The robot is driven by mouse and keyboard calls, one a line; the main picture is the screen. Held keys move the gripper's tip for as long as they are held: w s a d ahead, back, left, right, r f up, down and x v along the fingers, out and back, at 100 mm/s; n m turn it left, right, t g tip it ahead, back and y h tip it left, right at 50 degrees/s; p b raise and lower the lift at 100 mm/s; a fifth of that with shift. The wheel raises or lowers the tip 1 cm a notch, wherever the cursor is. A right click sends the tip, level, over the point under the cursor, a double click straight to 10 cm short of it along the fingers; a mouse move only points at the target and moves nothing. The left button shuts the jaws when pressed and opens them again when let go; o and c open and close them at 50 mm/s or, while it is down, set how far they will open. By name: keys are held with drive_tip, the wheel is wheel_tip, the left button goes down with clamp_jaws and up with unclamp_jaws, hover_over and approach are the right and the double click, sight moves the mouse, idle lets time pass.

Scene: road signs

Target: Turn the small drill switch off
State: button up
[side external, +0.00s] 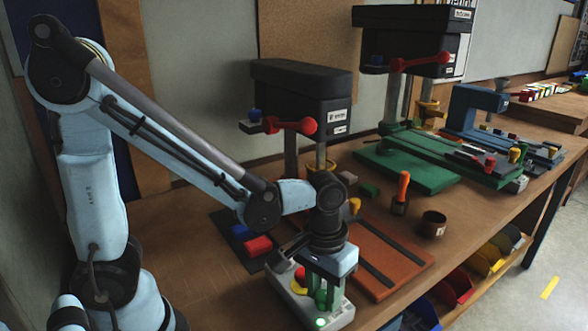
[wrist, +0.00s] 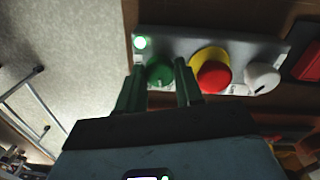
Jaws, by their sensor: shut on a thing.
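A grey control box (side external: 338,313) stands at the front of the bench, below a drill press with a black head (side external: 300,85). In the wrist view the box (wrist: 180,42) carries a lit green lamp (wrist: 141,42), a green knob (wrist: 160,72), a red-topped button with a yellow collar (wrist: 213,75) and a white knob (wrist: 262,78). The lamp (side external: 320,322) also glows in the side view. My gripper (wrist: 161,75) points down onto the box, its green fingers on either side of the green knob and shut on it. The fingers partly hide the knob.
An orange-brown plate (side external: 385,260) lies right of the box. An orange-handled tool (side external: 401,190) and a dark cup (side external: 433,224) stand behind it. A second drill press (side external: 415,45) stands farther back. The bench's front edge is close to the box.

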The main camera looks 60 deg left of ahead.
sight(324, 292)
drive_tip(key=m, duration=0.4)
drive_tip(key=shift+m, duration=1.9)
drive_tip(key=o, duration=1)
drive_tip(key=shift+o, duration=0.2)
wheel_tip(324, 292, up, 12)
drive_tip(key=shift+w+a, duration=0.15)
drive_tip(key=shift+a, duration=0.1)
